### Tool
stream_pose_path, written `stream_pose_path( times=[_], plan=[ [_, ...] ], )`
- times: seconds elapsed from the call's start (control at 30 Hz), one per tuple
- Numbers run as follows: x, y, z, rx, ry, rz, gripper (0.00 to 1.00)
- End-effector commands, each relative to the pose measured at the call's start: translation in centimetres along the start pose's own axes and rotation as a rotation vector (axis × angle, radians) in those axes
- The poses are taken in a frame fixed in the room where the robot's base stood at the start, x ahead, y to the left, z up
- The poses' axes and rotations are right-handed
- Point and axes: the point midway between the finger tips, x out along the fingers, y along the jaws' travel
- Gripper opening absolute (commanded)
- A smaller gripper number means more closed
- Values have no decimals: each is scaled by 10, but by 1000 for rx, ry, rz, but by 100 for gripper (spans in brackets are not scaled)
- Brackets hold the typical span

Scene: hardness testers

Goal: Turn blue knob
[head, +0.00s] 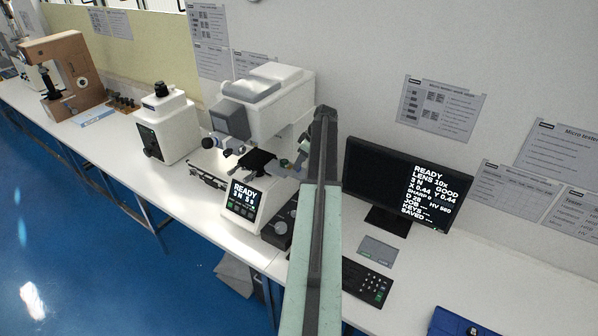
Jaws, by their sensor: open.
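A white micro hardness tester (285,92) stands on the bench in the head view, with a dark stage (258,162) and a lit front panel (243,202) reading READY. I cannot make out a clearly blue knob; small dark knobs show at its left side, and a dark round knob (281,228) sits at its base on the right. My arm rises across the middle and hides the tester's right side. My gripper (288,165) is small and partly hidden beside the stage, open, with nothing seen between its jaws. I cannot tell whether it touches anything.
A monitor (400,185) with white text, a keyboard (366,283) and a grey pad (378,252) are right of my arm. A blue case (460,324) lies at the lower right. Another white tester (168,125) and a brown one (68,75) stand to the left.

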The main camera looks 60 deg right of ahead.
Motion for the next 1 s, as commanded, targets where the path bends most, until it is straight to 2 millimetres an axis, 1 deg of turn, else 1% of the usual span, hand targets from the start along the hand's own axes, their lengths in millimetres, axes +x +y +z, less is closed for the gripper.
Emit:
stream_pose_path(
  times=[0.03,0.1,0.37,0.47,0.5,0.53,0.6,0.63,0.83,1.0],
  plan=[
    [15,0,3,0,0,0,46],
    [20,0,2,1,0,0,46],
    [19,0,0,1,0,0,46],
    [19,0,0,1,0,0,21],
    [19,0,0,1,0,0,10],
    [19,0,0,1,0,0,1],
    [19,0,0,1,0,0,0],
    [18,-3,1,2,0,1,0],
    [19,-1,0,16,0,6,0],
    [19,-2,0,75,0,30,0]
  ],
)
